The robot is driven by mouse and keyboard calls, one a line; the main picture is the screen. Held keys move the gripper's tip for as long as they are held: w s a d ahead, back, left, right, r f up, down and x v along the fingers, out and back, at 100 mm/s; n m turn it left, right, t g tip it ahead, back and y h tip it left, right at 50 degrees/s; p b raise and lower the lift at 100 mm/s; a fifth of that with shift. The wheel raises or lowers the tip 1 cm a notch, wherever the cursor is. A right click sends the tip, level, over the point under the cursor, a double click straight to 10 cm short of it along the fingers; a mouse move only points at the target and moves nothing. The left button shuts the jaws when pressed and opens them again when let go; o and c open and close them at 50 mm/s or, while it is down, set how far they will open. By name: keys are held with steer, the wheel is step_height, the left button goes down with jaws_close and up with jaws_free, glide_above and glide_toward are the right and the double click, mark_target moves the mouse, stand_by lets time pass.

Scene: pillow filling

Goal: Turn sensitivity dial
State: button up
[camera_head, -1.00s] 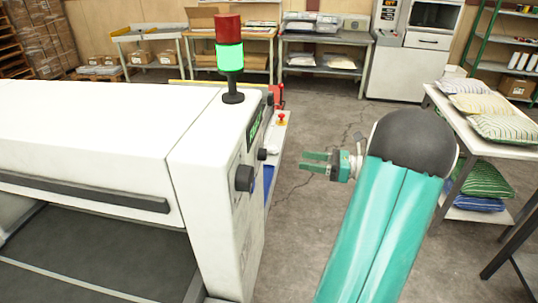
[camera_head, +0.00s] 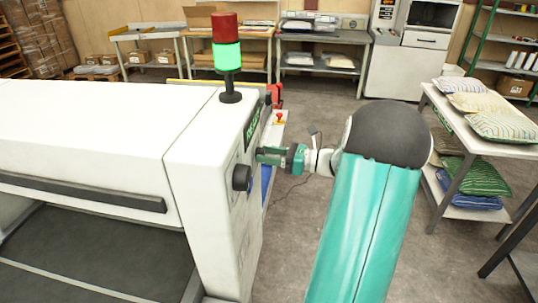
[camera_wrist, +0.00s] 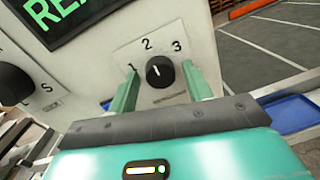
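The sensitivity dial (camera_wrist: 160,72) is a small black knob on a white plate marked 1, 2 and 3 in the wrist view. Its white pointer mark seems to face the 2. My gripper (camera_wrist: 161,70) is open, with one green finger on each side of the dial; I cannot tell whether they touch it. In the head view my gripper (camera_head: 260,155) is at the end face of the white machine (camera_head: 200,165) and hides the dial.
A larger black knob (camera_head: 242,177) sits nearer on the same face; it also shows in the wrist view (camera_wrist: 14,83). A green-lettered display (camera_wrist: 65,15) is above. A red-and-green signal light (camera_head: 228,57) stands on top. A table with pillows (camera_head: 500,127) is at right.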

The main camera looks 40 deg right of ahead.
steer(key=c, duration=0.8)
steer(key=shift+n, duration=0.3)
steer(key=n+y, duration=0.1)
steer(key=n, duration=1)
steer(key=shift+n, duration=0.3)
steer(key=o, duration=1)
steer(key=shift+s, duration=0.1)
